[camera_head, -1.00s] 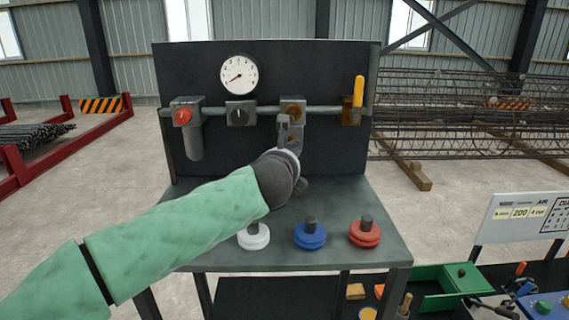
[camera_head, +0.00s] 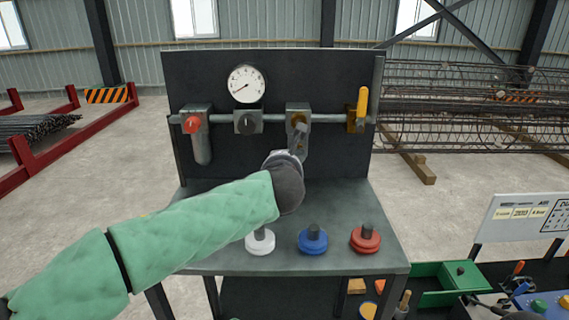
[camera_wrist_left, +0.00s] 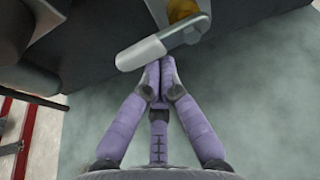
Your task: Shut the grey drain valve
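The grey drain valve's lever (camera_head: 300,142) hangs below a brass-coloured fitting (camera_head: 298,120) on the pipe, right of the middle of the black panel. In the left wrist view the lever (camera_wrist_left: 155,47) is a flat grey bar with a rounded end, running across just beyond my fingertips. My left gripper (camera_wrist_left: 160,66) has its purple fingers together with nothing between them. The fingertips are at the lever's edge; I cannot tell if they touch. In the head view my left gripper (camera_head: 296,157) is just below the lever, partly hidden by its own wrist. My right gripper is not in view.
The pipe also carries a red knob (camera_head: 193,123), a black knob (camera_head: 247,123) under a gauge (camera_head: 246,84), and an upright yellow lever (camera_head: 362,102).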

